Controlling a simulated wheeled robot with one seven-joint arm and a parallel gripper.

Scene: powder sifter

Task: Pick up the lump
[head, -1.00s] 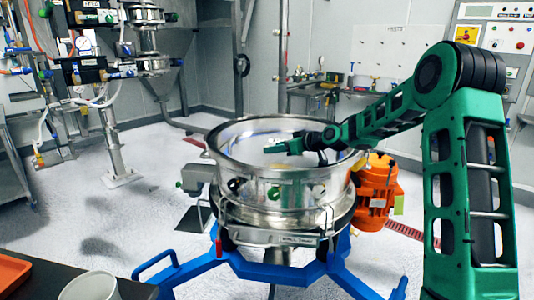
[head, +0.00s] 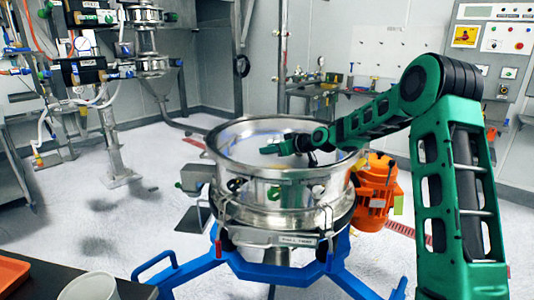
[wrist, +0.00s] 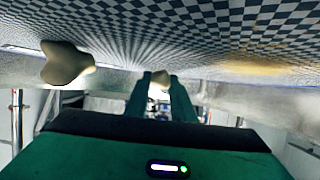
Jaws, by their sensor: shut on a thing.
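My gripper (head: 268,149) reaches over the rim into the round steel sifter (head: 285,188). In the wrist view its two green fingers (wrist: 160,84) are shut on a small pale lump (wrist: 159,78), seen between the fingertips. Another, larger-looking pale beige lump (wrist: 66,63) shows to the left of the fingers, apart from them, near the checkered mesh (wrist: 165,25). In the head view the sifter wall and my gripper hide the lumps. I cannot tell whether the held lump still touches the mesh.
The sifter's steel rim (head: 232,167) surrounds my gripper. A yellowish patch (wrist: 252,66) lies on the mesh. A pale cup (head: 90,287) and an orange tray (head: 12,272) are at the lower left.

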